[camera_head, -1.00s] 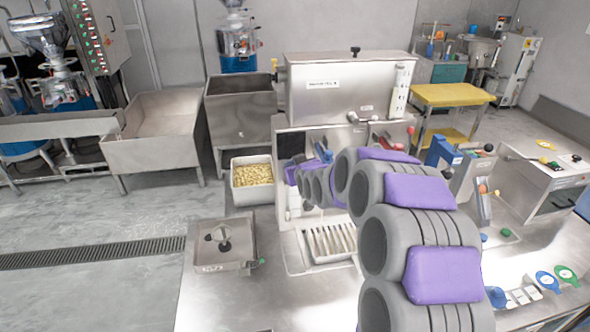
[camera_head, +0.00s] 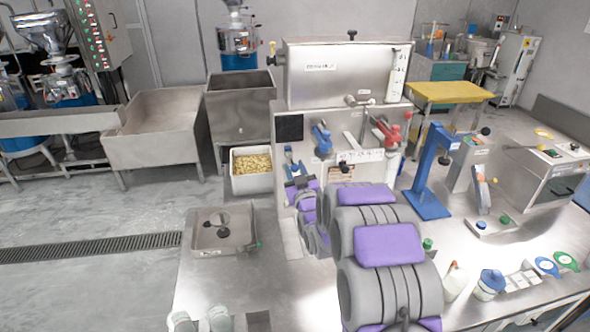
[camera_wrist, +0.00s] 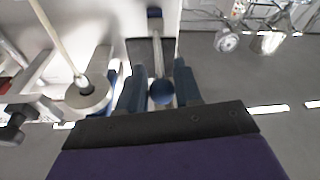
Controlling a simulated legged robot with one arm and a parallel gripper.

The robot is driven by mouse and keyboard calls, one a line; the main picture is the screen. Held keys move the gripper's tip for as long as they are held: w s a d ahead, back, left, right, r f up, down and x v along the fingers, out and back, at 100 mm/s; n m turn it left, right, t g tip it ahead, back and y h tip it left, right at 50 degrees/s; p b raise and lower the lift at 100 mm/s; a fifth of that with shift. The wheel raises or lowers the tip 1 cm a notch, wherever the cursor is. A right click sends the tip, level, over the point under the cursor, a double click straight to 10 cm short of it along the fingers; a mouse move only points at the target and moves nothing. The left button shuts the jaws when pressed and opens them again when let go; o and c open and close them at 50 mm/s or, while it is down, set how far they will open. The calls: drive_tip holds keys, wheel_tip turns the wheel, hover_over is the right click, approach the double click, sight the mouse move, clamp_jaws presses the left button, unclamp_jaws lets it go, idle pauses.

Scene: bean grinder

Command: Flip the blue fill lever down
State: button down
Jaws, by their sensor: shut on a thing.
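The blue fill lever shows in the wrist view as a thin metal rod with a dark blue ball (camera_wrist: 162,92) at its near end and a small blue block at its far end. My gripper (camera_wrist: 160,90) is shut on it, with the ball between the two blue-grey fingers. In the head view my gripper (camera_head: 293,168) is at the left of the steel machine's front (camera_head: 350,58), just below a black square panel (camera_head: 289,128). The arm's purple and grey links hide part of the machine's lower front.
A blue-handled tap (camera_head: 322,138) and a red-handled one (camera_head: 388,130) are to the right of my gripper. A blue stand (camera_head: 428,180) rises from the steel table. A bin of beans (camera_head: 252,168) stands at left.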

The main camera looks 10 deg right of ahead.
drive_tip(key=shift+s+f, duration=0.1)
drive_tip(key=shift+f, duration=0.45)
drive_tip(key=c, duration=1.2)
unclamp_jaws()
drive_tip(key=shift+c, duration=0.2)
drive_tip(key=o, duration=0.3)
drive_tip(key=shift+w+f, duration=0.1)
drive_tip(key=shift+w, duration=0.1)
drive_tip(key=shift+o, duration=0.2)
drive_tip(key=shift+s+r, duration=0.1)
drive_tip(key=shift+r, duration=0.1)
